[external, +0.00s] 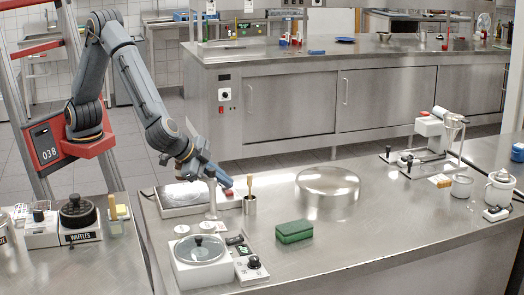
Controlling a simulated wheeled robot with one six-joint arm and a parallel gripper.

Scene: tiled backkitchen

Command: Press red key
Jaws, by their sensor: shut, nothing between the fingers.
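A small red key (229,193) shows at the right end of a flat, low metal device (180,199) on the steel counter. My gripper (226,181) points down and to the right, with its tips just above the red key in the picture. It is shut and holds nothing. At this size I cannot tell whether the tips touch the key or hover over it. My gripper and wrist hide part of the device's far side.
A metal cup with a wooden-handled tool (249,204) stands just right of the device. A lidded white appliance (199,259) is in front, with a green box (294,231) to its right. The counter's middle is mostly clear.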

